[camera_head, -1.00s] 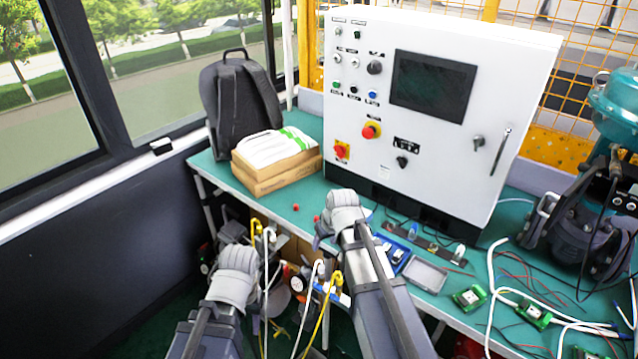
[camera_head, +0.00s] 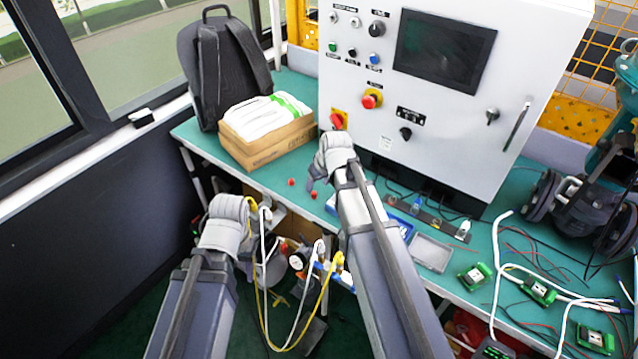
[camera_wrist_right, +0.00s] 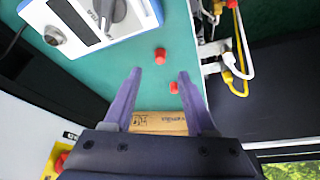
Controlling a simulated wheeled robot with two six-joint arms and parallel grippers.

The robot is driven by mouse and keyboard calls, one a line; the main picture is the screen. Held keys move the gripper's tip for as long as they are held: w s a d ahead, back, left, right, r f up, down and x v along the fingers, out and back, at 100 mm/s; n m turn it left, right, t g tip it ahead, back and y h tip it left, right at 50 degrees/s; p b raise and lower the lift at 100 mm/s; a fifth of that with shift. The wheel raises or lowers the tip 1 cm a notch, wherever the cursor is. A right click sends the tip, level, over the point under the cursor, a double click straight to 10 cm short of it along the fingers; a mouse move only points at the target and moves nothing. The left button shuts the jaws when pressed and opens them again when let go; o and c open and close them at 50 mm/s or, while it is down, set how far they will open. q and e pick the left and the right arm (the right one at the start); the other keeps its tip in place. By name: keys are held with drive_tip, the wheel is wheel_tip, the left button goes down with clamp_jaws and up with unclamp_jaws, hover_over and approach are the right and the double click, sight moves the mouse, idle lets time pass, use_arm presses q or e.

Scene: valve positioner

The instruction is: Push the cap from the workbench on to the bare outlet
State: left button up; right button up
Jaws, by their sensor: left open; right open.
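Two small red caps lie on the green workbench (camera_head: 270,180), one further left (camera_head: 291,182) and one nearer the bench edge (camera_head: 313,195). In the right wrist view one cap (camera_wrist_right: 160,55) is just beyond my fingertips and the other (camera_wrist_right: 174,88) shows between the fingers, near the right-hand one. My right gripper (camera_wrist_right: 160,74) is open and empty above the bench. My left gripper (camera_head: 243,245) is low, in front of the bench by the hoses; its fingers are mostly hidden. A gauge (camera_head: 297,262) sits among hoses below the bench edge. I cannot make out the bare outlet.
A cardboard box (camera_head: 265,150) with white packets and a backpack (camera_head: 222,65) stand at the back left. A white control cabinet (camera_head: 450,110) stands behind my right arm. A blue-and-white device with a knob (camera_wrist_right: 90,25) is near the caps. White and yellow hoses (camera_head: 322,300) hang below the bench.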

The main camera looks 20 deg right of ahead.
sight(314, 192)
drive_tip(key=b+x, duration=0.5)
drive_tip(key=x, duration=0.1)
drive_tip(key=shift+f, duration=0.1)
clamp_jaws()
idle(0.3)
idle(0.5)
idle(1.3)
